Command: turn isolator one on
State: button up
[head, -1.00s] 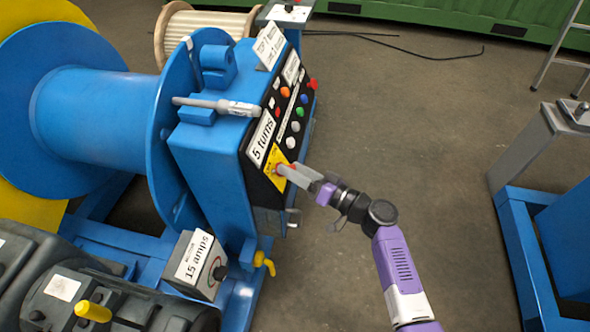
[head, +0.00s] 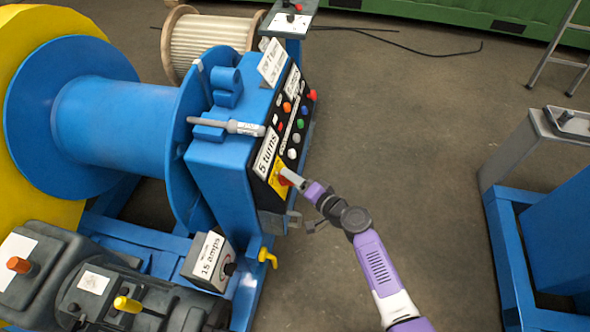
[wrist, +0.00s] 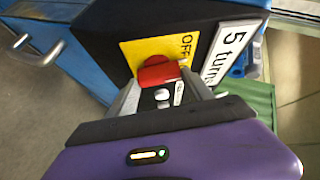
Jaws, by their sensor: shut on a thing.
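The isolator is a red rotary handle (wrist: 158,71) on a yellow plate (wrist: 135,50), on the black front panel of the blue winch housing. The word OFF is printed on the plate beside the handle in the wrist view. My gripper (head: 290,178) reaches the yellow plate (head: 277,182) from the right in the head view. In the wrist view its grey fingers (wrist: 158,82) are shut on the red handle, one on each side. The fingers cover part of the handle and the lower plate, so any other marking there is hidden.
Several coloured buttons (head: 292,153) run up the panel above the plate. A "5 turns" label (head: 266,153) sits beside it. A "15 amps" box (head: 209,263) and a yellow tap-like handle (head: 267,257) are below. Open floor (head: 410,130) lies to the right.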

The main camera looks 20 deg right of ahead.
jog(key=shift+w+r+m+g+h+p, duration=0.1)
jog(key=shift+m+g+h+p, duration=0.15)
jog(key=shift+m+g+p, duration=1.45)
jog(key=shift+w+r+m+g+h+p, duration=0.25)
jog(key=shift+m+p, duration=0.85)
jog(key=shift+p, duration=1.45)
jog(key=shift+s+f+m+g+h+p, duration=0.25)
jog(key=shift+m+g+p, duration=0.6)
jog(key=shift+m+p, duration=0.95)
jog(key=shift+w+r+p, duration=0.1)
jog(key=shift+r+p, duration=0.1)
jog(key=shift+p, duration=0.15)
jog(key=o, duration=1.4)
jog(key=shift+c, duration=0.2)
jog(key=shift+r+n, duration=0.1)
jog(key=shift+n, duration=0.2)
jog(key=v, duration=0.7)
jog(key=shift+s+r, duration=0.25)
jog(key=shift+s, duration=0.05)
